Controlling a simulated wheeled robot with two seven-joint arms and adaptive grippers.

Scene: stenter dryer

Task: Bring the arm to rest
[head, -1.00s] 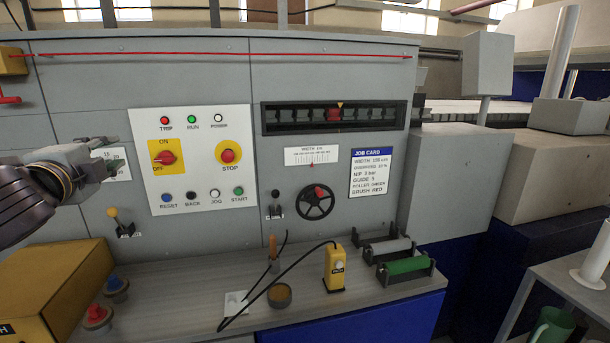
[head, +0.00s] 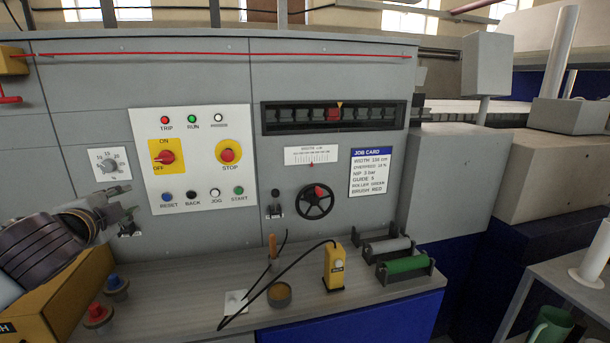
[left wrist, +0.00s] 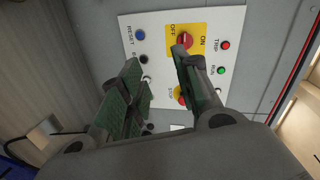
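My left arm (head: 45,240) comes in from the left over the yellow box. Its gripper (head: 128,218) is in front of the grey machine face, left of and below the white control panel (head: 193,160). In the left wrist view the two green-padded fingers of my left gripper (left wrist: 158,63) are apart, with nothing between them. The control panel (left wrist: 155,25) lies beyond them there, and the fingers hide some of its buttons. My right gripper is in neither view.
A yellow box (head: 60,300), red and blue knobbed pieces (head: 97,317), a round tin (head: 279,295), a yellow handset (head: 335,267) with a black cable and rollers (head: 403,265) stand on the ledge. A handwheel (head: 315,201) juts from the machine face.

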